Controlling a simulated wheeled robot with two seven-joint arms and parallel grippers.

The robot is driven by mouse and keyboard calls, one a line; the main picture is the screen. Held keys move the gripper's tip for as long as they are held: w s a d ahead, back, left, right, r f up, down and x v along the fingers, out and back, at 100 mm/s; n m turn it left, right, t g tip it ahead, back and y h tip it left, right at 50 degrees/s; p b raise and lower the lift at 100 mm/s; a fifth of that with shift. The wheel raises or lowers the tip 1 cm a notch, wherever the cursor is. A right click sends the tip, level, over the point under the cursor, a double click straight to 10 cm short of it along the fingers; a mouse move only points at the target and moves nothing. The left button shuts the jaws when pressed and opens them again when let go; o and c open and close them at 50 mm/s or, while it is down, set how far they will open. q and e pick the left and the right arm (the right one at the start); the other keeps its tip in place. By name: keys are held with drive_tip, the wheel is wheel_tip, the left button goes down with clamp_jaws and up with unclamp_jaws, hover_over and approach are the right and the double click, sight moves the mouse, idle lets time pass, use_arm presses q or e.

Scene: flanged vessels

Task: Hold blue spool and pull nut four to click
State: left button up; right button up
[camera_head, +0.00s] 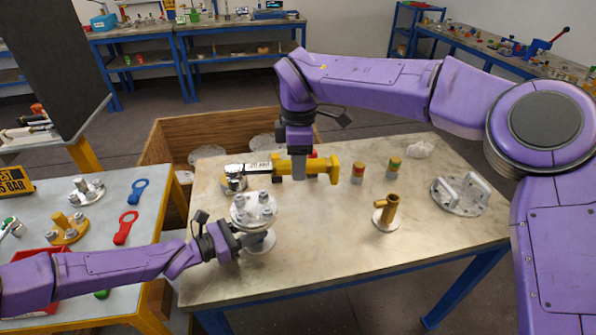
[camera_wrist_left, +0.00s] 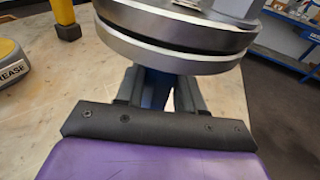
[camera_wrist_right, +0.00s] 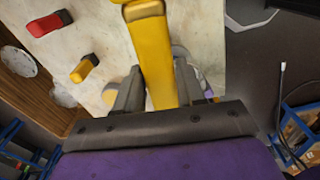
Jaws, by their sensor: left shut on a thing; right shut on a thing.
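The flanged spool (camera_head: 252,212) stands near the table's front left, with several studs and nuts on its grey top flange; which nut is number four I cannot tell. Its blue neck (camera_wrist_left: 156,88) shows below the stacked flanges (camera_wrist_left: 178,45) in the left wrist view. My left gripper (camera_head: 234,240) is shut on that neck, under the top flange. My right gripper (camera_head: 299,172) is shut on the yellow tool (camera_head: 325,169), behind the spool. The tool also shows between the fingers in the right wrist view (camera_wrist_right: 150,50). Its labelled shaft (camera_head: 249,169) points left, apart from the nuts.
A brass fitting (camera_head: 386,212), two small banded cylinders (camera_head: 358,173) and a handled flange plate (camera_head: 460,195) stand on the table (camera_head: 325,240). A wooden crate (camera_head: 165,143) is behind. The left bench (camera_head: 100,205) holds red and blue wrenches. The table's front right is clear.

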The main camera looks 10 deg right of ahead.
use_arm(q)
drive_tip(key=o, duration=1)
drive_tip(key=shift+o, duration=0.2)
drive_tip(key=v, duration=1.1)
drive_tip(key=shift+a, duration=0.3)
drive_tip(key=shift+s+a, duration=0.1)
drive_tip(key=shift+a, duration=0.1)
